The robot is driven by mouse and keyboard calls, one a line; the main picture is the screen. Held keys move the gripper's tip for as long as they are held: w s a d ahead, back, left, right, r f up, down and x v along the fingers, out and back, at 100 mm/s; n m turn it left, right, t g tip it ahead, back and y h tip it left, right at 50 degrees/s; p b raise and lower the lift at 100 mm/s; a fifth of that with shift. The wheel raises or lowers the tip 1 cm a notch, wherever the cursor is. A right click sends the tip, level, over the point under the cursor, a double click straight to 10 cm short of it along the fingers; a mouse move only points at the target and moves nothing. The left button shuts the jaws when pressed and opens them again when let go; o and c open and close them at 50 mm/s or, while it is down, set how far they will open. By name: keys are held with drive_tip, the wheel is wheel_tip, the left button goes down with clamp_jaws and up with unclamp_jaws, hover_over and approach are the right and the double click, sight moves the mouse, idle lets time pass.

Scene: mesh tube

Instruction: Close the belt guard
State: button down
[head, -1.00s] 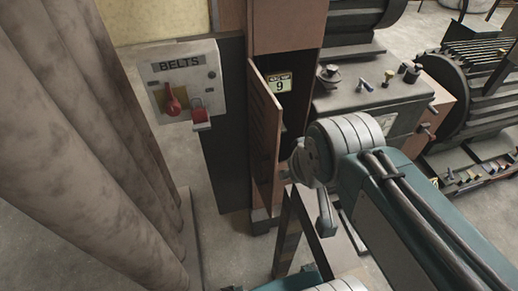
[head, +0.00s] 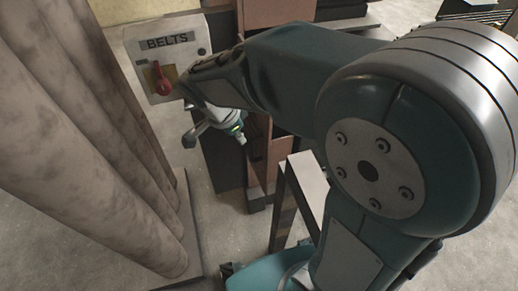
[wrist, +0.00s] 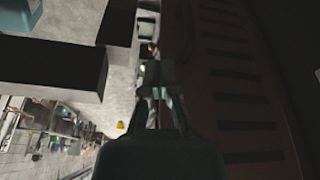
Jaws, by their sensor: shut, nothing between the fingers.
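The belt guard is a brown slotted door (head: 257,168) on the brown machine housing (head: 280,12). In the head view my arm hides most of it, and its exact angle cannot be told there. In the wrist view its slotted face (wrist: 228,85) fills the right side, close beside my gripper (wrist: 158,95). My gripper is shut and empty. In the head view my gripper (head: 196,133) hangs left of the door, below the belts box; contact with the door cannot be told.
The belts box (head: 165,60) with a red handle (head: 161,78) stands close above my gripper. Thick mottled columns (head: 85,130) rise on the left. A pale-topped stand (head: 308,185) is in front of the door. Bare floor lies between columns and housing.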

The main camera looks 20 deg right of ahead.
wheel_tip(320, 180, down, 3)
drive_tip(key=w+a+m, duration=0.1)
drive_tip(key=a+m, duration=0.1)
drive_tip(key=h, duration=0.1)
hover_over(266, 161)
drive_tip(key=a, duration=0.2)
drive_tip(key=shift+m, duration=0.3)
drive_tip(key=f, duration=0.9)
drive_tip(key=shift+s+f, duration=0.2)
drive_tip(key=shift+s, duration=0.05)
